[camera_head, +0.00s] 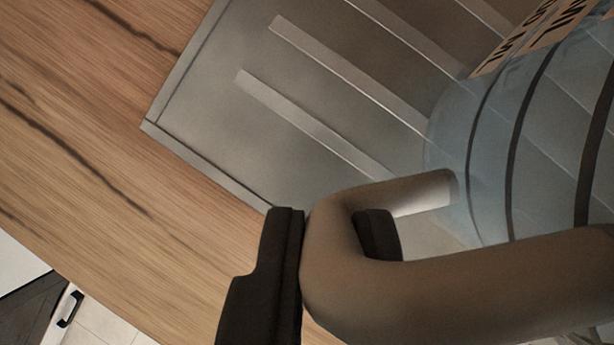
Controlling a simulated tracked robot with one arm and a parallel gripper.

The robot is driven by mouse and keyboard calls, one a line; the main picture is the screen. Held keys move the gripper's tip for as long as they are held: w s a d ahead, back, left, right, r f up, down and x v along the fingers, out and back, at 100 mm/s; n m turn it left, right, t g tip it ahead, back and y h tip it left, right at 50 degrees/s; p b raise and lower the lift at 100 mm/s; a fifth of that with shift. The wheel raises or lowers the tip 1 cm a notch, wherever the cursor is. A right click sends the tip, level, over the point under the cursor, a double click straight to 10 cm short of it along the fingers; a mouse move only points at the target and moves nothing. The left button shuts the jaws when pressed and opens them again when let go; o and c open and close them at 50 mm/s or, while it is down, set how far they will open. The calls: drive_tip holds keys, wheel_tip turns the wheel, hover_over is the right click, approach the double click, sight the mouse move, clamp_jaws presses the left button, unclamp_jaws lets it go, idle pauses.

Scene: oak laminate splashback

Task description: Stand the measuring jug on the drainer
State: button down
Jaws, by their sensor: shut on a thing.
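The measuring jug (460,150) is clear, with dark bands and a label with black lettering. It is at the right of the view and partly cut off by the frame edge. Its thick brown-grey handle (335,255) curves toward me. My gripper (335,236) is shut on the handle, with one black finger outside the bend and the other inside the loop. The grey ribbed drainer (215,110) lies behind and below the jug. The jug overlaps the drainer in the picture; I cannot tell if its base touches it.
The drainer has raised ribs and a rim along its edge. An oak-look worktop (90,130) with dark grain surrounds it at left and is clear. Past the worktop edge at lower left, a cupboard front with a dark handle (70,308) and pale floor tiles show.

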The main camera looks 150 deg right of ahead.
drive_tip(key=shift+f, duration=1.6)
drive_tip(key=c, duration=1.5)
unclamp_jaws()
drive_tip(key=shift+f, duration=0.1)
drive_tip(key=shift+o, duration=0.2)
drive_tip(key=v, duration=1.2)
drive_tip(key=shift+w, duration=0.1)
